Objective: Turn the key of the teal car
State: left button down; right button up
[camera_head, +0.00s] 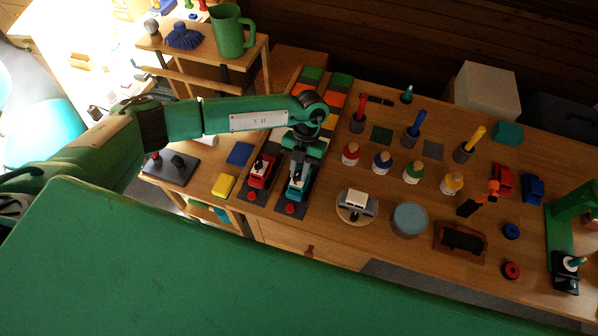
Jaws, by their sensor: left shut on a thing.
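The teal car (293,190) sits on a dark strip at the left part of the wooden table, beside a red car (260,172). My left arm comes in from the left, and my left gripper (298,165) points down over the teal car. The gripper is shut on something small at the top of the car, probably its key. The key itself is hidden by the fingers. A red round button (290,209) shows at the front end of the teal car's strip. My right gripper is not in view.
A round stand with a white and grey vehicle (357,202) and a grey-blue cup (409,219) are nearer. A green mug (231,31) stands on a shelf behind my arm.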

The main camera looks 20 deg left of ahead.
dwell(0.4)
pick_arm(q)
jog(key=c, duration=1.3)
grip_release()
jog(key=shift+w+r, duration=0.15)
jog(key=shift+r, duration=0.1)
jog(key=b+v, duration=0.4)
jog(key=v, duration=0.9)
jog(key=shift+r, duration=0.15)
jog(key=shift+d, duration=0.15)
